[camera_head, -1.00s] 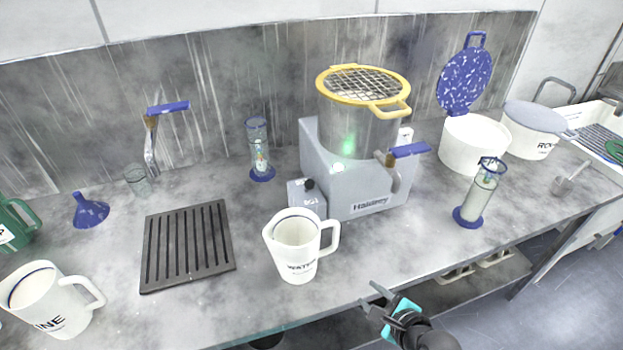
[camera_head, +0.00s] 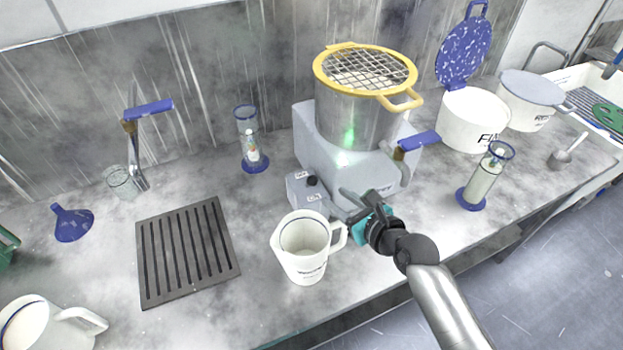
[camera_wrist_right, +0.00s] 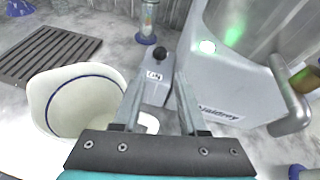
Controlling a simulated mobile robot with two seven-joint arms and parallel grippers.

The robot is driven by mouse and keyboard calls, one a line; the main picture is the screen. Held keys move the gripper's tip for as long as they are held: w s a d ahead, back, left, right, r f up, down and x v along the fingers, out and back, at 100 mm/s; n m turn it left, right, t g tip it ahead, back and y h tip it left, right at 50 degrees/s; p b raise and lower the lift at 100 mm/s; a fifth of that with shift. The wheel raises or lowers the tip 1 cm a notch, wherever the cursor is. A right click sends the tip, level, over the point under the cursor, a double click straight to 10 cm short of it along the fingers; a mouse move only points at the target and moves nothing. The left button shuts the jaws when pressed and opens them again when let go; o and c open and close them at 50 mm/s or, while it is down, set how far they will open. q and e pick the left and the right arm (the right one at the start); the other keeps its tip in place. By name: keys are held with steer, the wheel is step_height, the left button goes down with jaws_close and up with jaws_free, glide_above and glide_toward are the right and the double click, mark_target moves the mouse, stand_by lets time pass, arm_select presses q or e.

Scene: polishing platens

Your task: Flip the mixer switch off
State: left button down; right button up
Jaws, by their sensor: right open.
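The mixer (camera_head: 345,168) is a grey machine with a steel pot (camera_head: 345,122) on top. A small grey switch box (camera_head: 303,193) at its left front bears a black knob (camera_head: 312,181), the switch. In the right wrist view the knob (camera_wrist_right: 160,53) stands above a label that seems to read ON. A green glow (camera_head: 349,137) shows on the pot. My right gripper (camera_head: 352,201) is open and empty, just right of and in front of the switch box. In its wrist view the fingers point toward the box, with the knob beyond the tips. My left gripper is not seen.
A white jug (camera_head: 303,262) stands close in front of the switch box, left of my right gripper. A dark slotted mat (camera_head: 222,270) lies farther left. A glass cylinder (camera_head: 484,180) with a blue base stands right. A brass-coloured tap part with a blue lever (camera_head: 420,141) juts from the mixer.

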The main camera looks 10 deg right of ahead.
mark_target(315, 183)
steer(key=b+x, duration=0.2)
steer(key=x, duration=0.9)
steer(key=shift+w+a+f+b, duration=0.1)
steer(key=shift+w+f+b, duration=0.1)
steer(key=shift+w+b, duration=0.1)
steer(key=shift+c, duration=0.3)
jaws_close()
stand_by(0.7)
